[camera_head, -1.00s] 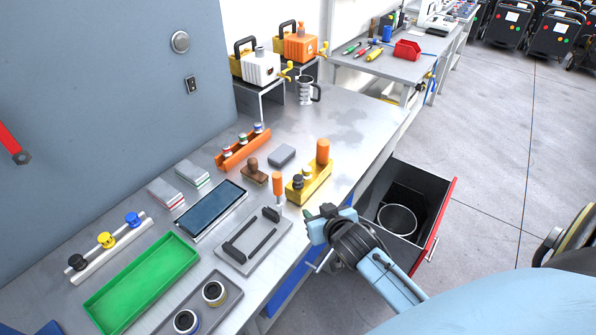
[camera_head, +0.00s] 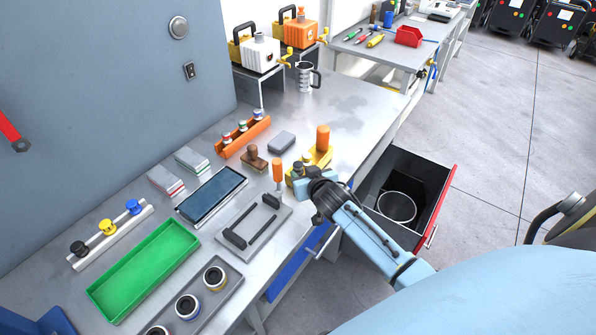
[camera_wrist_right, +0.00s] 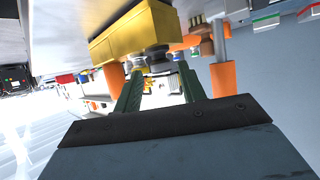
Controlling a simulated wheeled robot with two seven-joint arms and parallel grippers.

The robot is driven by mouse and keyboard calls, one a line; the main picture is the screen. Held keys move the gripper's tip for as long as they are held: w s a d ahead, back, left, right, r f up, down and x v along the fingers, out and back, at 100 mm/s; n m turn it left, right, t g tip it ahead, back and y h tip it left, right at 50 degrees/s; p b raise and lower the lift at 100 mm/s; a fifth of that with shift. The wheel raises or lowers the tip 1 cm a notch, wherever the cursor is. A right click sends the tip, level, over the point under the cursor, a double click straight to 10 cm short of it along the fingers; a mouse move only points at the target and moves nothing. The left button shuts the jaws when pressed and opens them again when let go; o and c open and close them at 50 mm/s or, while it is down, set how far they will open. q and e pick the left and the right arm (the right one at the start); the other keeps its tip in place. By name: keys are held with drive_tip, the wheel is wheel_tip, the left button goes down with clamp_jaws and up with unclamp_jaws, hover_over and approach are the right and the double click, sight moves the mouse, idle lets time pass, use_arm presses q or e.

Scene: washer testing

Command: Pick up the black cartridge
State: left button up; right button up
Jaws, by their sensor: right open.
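A small black-topped cartridge (camera_head: 298,167) stands in the yellow holder (camera_head: 322,157) near the table's right edge. A second cartridge stands just behind it, and an orange handle rises at the holder's far end. My right gripper (camera_head: 301,177) is open right at the holder's near end, partly covering it. In the right wrist view, the green fingers (camera_wrist_right: 158,82) point toward the yellow holder (camera_wrist_right: 140,28) and small round cartridges (camera_wrist_right: 157,58) lie near the fingertips. I cannot tell whether they touch. Another black-topped piece (camera_head: 78,248) sits on the white rail. My left gripper is not in view.
An orange-handled tool (camera_head: 277,172) stands close left of the right gripper. A grey tray (camera_head: 245,247), a green tray (camera_head: 145,268) and an orange rack (camera_head: 243,138) are on the table.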

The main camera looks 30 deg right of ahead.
sight(300, 170)
drive_tip(key=shift+x, duration=1.75)
drive_tip(key=c, duration=0.8)
